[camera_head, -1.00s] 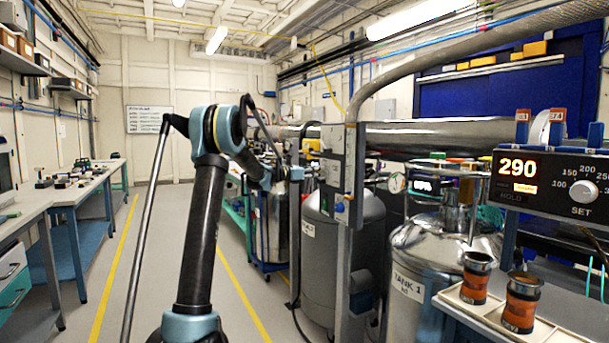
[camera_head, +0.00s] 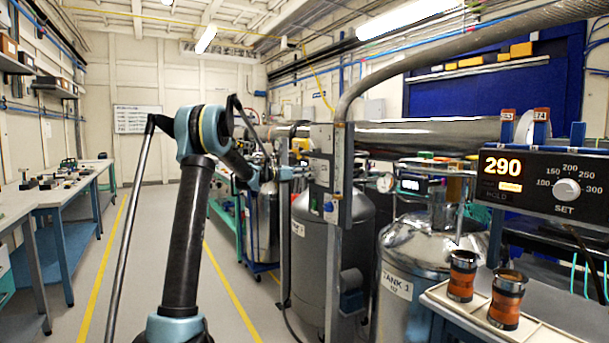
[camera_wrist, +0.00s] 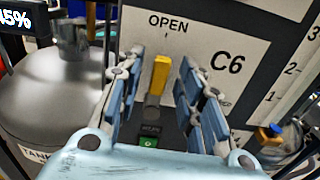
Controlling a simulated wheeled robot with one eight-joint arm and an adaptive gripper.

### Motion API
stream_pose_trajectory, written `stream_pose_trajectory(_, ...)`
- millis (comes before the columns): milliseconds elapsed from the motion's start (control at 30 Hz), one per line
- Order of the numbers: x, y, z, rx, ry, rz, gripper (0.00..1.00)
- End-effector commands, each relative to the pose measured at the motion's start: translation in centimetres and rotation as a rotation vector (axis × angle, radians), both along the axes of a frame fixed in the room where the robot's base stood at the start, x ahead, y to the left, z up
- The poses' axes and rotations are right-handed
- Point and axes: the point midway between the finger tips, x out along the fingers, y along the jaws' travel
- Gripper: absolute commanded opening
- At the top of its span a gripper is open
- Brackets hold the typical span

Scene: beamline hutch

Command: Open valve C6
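The C6 panel (camera_wrist: 228,64) is white with a dark border and the word OPEN at its top, above a small tick mark. The yellow valve lever (camera_wrist: 160,73) stands nearly upright below that mark. My gripper (camera_wrist: 163,58) is open, with one blue-padded finger on each side of the lever and a visible gap to both. Its depth relative to the lever is hard to judge. In the head view, my gripper (camera_head: 288,173) is small beside the panel post (camera_head: 335,170), and the lever cannot be made out.
A grey tank (camera_wrist: 60,95) stands left of the panel. A small yellow and blue fitting (camera_wrist: 270,133) is at lower right. The aisle floor (camera_head: 215,300) is clear.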

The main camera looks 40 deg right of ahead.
Motion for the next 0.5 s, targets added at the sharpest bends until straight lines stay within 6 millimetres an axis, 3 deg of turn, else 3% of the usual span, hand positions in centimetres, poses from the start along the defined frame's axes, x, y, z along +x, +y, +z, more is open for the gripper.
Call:
stream_pose_trajectory(167, 0.5, 1.5, 0.0, 0.000, 0.000, 0.002, 0.34)
stream_pose_trajectory(500, 2.1, 7.7, -0.1, 0.000, 0.001, 0.003, 0.34)
